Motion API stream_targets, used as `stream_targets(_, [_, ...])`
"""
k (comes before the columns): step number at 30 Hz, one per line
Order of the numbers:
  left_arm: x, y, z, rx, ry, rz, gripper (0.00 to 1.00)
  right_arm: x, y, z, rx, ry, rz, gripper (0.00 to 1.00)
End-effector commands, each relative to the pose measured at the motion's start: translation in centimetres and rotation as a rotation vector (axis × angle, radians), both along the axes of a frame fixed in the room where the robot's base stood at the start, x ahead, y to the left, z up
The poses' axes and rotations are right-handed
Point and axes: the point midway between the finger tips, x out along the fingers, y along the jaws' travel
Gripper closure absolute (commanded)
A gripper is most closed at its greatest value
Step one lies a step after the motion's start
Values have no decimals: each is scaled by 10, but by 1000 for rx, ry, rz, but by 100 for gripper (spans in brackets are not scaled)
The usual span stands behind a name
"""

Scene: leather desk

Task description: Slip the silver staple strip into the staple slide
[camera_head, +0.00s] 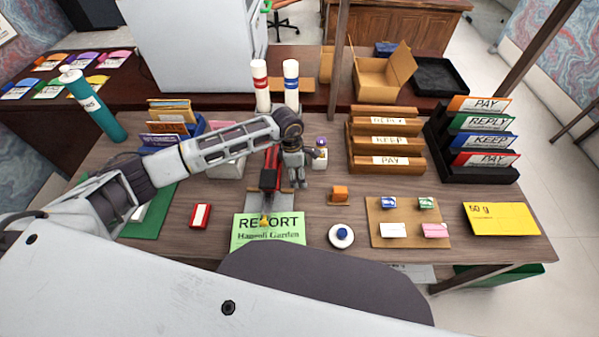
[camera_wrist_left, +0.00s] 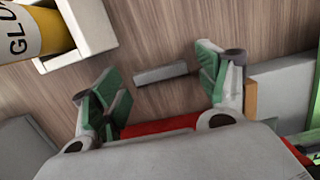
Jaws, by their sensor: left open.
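The silver staple strip (camera_wrist_left: 160,73) is a short grey bar lying on the wooden desk in the left wrist view. It lies between the spread green-padded fingers of my left gripper (camera_wrist_left: 159,78), apart from both. In the head view my left gripper (camera_head: 295,178) points down just right of the red stapler (camera_head: 271,168) and hides the strip. The stapler's red body (camera_wrist_left: 160,127) also shows behind the fingers in the wrist view. A grey part (camera_wrist_left: 283,88) lies right of the right finger; I cannot tell whether it is the staple slide. My right gripper is out of view.
A glue bottle (camera_wrist_left: 25,32) in a white holder stands near the left finger. A green report sheet (camera_head: 267,231) lies in front of the stapler.

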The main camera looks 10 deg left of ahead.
Motion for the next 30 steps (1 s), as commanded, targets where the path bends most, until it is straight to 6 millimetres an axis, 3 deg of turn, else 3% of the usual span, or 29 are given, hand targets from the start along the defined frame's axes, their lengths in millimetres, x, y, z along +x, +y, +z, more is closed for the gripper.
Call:
stream_targets(11, [1, 1, 7, -1, -2, 0, 26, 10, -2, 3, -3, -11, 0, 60])
stream_targets(30, [-2, 14, 93, -1, -2, -1, 26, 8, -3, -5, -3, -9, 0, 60])
